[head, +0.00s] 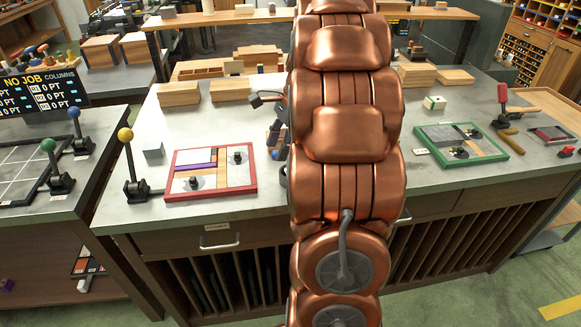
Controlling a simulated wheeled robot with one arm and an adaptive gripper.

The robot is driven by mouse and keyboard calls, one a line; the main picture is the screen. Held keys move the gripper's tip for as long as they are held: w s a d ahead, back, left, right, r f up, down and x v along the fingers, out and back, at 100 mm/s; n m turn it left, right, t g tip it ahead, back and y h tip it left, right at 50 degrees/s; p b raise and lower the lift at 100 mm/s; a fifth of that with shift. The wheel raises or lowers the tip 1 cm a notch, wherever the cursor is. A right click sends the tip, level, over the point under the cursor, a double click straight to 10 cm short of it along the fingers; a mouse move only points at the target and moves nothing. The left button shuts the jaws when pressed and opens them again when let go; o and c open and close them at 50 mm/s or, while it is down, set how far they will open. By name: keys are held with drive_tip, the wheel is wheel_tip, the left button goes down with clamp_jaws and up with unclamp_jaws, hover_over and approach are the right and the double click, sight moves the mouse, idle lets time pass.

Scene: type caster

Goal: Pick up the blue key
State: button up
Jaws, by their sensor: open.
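I cannot make out a blue key for certain. A small dark blue and brown item (277,134) shows at the left edge of my arm on the white-topped bench, partly hidden by the arm; I cannot tell what it is. A blue ball-topped lever (74,114) stands on the left bench. My copper arm rises through the middle of the head view and runs out of the top edge. My gripper is not visible, and the arm hides the middle of the bench.
The bench (130,212) holds a red-framed tray (168,196), a yellow-topped lever (126,136), a grey cube (153,151) and wooden blocks (179,94). A dark grey item (257,100) sits left of my arm.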

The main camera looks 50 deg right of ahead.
drive_tip(key=d+m, duration=0.1)
drive_tip(key=d, duration=0.1)
drive_tip(key=d+f+m, duration=0.1)
drive_tip(key=d, duration=0.1)
drive_tip(key=d+f+m, duration=0.1)
drive_tip(key=d, duration=0.2)
drive_tip(key=shift+t+b, duration=0.35)
drive_tip(key=shift+t, duration=0.05)
drive_tip(key=shift+p+x, duration=1.3)
drive_tip(key=shift+x, duration=2.5)
drive_tip(key=shift+d, duration=0.1)
clamp_jaws()
